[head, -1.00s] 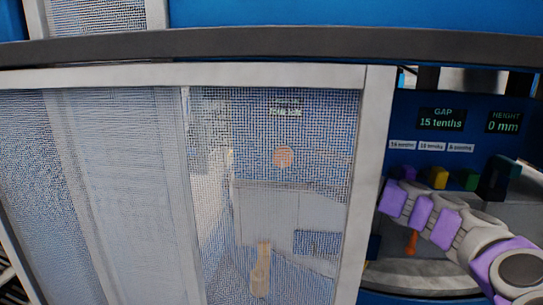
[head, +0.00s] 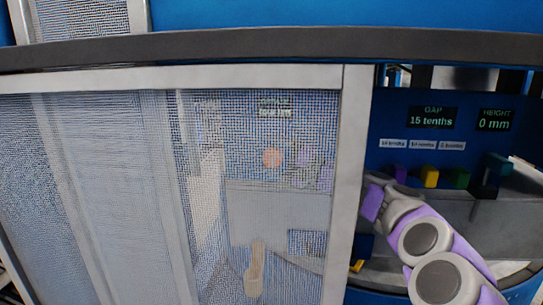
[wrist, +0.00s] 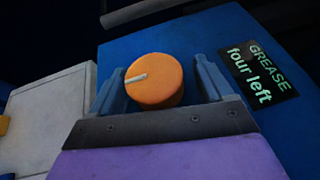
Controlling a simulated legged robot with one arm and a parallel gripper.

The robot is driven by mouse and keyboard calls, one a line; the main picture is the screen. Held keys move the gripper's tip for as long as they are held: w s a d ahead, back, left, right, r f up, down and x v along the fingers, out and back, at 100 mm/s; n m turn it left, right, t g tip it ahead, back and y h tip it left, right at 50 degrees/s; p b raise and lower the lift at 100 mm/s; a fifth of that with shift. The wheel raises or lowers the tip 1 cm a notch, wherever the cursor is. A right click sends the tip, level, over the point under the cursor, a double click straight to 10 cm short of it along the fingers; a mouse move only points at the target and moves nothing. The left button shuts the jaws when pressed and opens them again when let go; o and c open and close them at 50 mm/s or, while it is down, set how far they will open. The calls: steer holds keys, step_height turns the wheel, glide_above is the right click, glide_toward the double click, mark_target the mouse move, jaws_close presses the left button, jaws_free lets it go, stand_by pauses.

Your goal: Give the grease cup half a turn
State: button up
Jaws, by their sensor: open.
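The grease cup (wrist: 154,80) is a round orange cap with a pale line pointing left on its face. In the wrist view it sits between the two blue fingers of my gripper (wrist: 160,66). The fingers are apart, one on each side of the cup; I cannot tell whether either touches it. A display (wrist: 258,74) to its right reads "GREASE four left". In the head view the cup (head: 272,158) shows faintly through the mesh, with purple parts of my arm just right of it.
A mesh guard (head: 110,190) with a pale frame covers the left and middle. My arm reaches through the opening to its right. There, a panel reads GAP 15 tenths (head: 432,118) and HEIGHT 0 mm (head: 495,120), above yellow (head: 430,177), green (head: 456,179) and teal (head: 490,176) blocks.

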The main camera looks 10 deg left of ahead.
steer(key=a, duration=0.2)
steer(key=shift+s+a+f, duration=0.1)
steer(key=shift+s+a, duration=0.05)
steer(key=shift+a, duration=0.2)
steer(key=c, duration=0.4)
steer(key=shift+d+f, duration=0.1)
steer(key=shift+d, duration=0.25)
steer(key=c, duration=0.6)
steer(key=shift+o, duration=0.2)
steer(key=shift+a, duration=0.1)
steer(key=shift+f+b, duration=0.2)
steer(key=shift+b, duration=0.4)
steer(key=shift+m+t+y+b, duration=0.3)
steer(key=shift+y+b, duration=0.1)
steer(key=shift+m+t+y+b, duration=0.3)
steer(key=shift+t+y+b, duration=0.15)
steer(key=shift+b, duration=0.45)
steer(key=m+t+y+b, duration=0.1)
steer(key=d+r+m+t+y+b, duration=0.1)
steer(key=b, duration=0.1)
steer(key=shift+t, duration=0.35)
steer(key=shift+r+m+b, duration=0.15)
steer(key=shift+m+b, duration=0.15)
steer(key=shift+m, duration=0.1)
